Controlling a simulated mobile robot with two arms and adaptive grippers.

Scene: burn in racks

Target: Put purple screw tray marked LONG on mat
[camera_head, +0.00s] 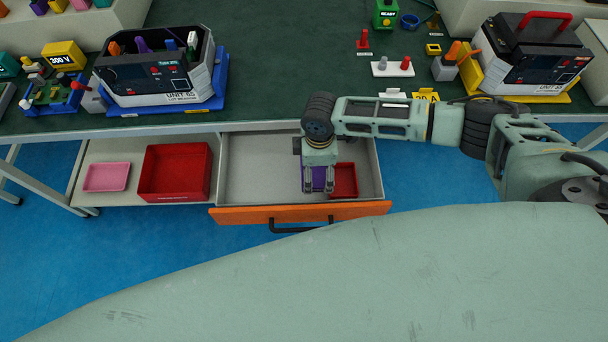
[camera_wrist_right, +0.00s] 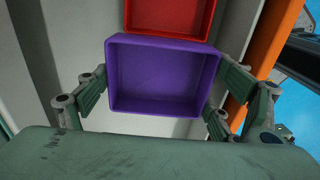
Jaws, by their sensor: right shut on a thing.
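The purple tray (camera_head: 319,178) is in the open drawer, mostly hidden under my right gripper in the head view. In the right wrist view the purple tray (camera_wrist_right: 163,78) looks empty, and no LONG marking shows. My right gripper (camera_wrist_right: 160,92) is shut on it, with fingers at its left and right sides. In the head view the right gripper (camera_head: 319,188) points down into the drawer. I cannot pick out a separate mat; the bench top (camera_head: 285,70) has a dark green surface. My left gripper is not in view.
The drawer (camera_head: 255,165) has an orange front (camera_head: 290,213). A red tray (camera_head: 345,181) lies right beside the purple one. A red bin (camera_head: 174,172) and a pink tray (camera_head: 107,177) stand on the shelf at left. Two test units (camera_head: 160,75) (camera_head: 530,60) stand on the bench.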

